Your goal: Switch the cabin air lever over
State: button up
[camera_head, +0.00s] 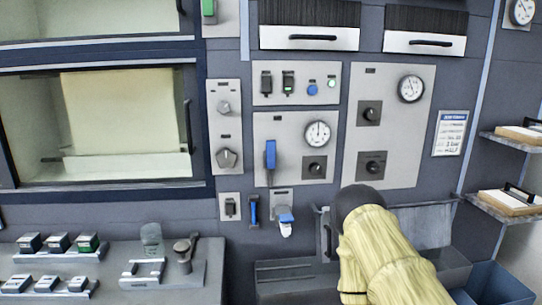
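No readable label tells which lever is the cabin air lever. A blue lever (270,155) hangs upright on the panel with a round gauge, in the middle of the view. A smaller blue handle (254,210) is on the wall below it. Beside that is a small wall fitting with a blue and white part (286,221). A grey lever (185,252) stands on the console at the lower left. My yellow-sleeved arm reaches up from the lower right and ends in a dark rounded part, right of and below the blue lever. My gripper's fingers do not show.
Gauge and knob panels (392,125) cover the wall above my arm. A large window (125,120) is at the left, above a console (110,275) with several switches. Shelves (505,205) with boards stick out at the right. Grey bins (300,275) lie low around my arm.

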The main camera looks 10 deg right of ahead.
aim_at(270, 160)
jog(key=k, duration=1.3)
jog(key=u, duration=0.8)
jog(key=i, duration=1.2)
jog(key=z, duration=0.7)
jog(key=i, duration=0.6)
jog(key=z, duration=0.7)
